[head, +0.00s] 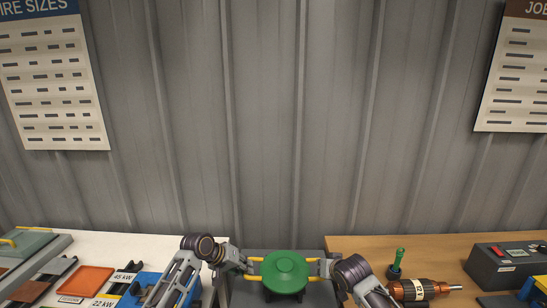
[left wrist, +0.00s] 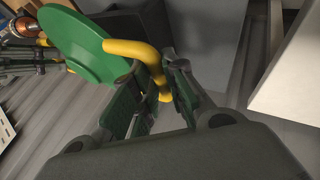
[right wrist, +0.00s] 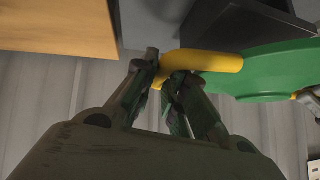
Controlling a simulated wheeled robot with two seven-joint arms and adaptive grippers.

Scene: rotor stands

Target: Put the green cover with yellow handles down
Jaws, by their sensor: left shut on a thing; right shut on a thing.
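The green cover (head: 286,271) is a round disc with a raised centre and yellow handles on two sides. It is in the lower middle of the head view, between my two grippers. My left gripper (head: 246,265) is shut on its left yellow handle, which also shows in the left wrist view (left wrist: 132,49). My right gripper (head: 327,268) is shut on its right yellow handle, which shows in the right wrist view (right wrist: 203,62). The cover appears roughly level. A dark support shows under it, but I cannot tell whether the cover touches it.

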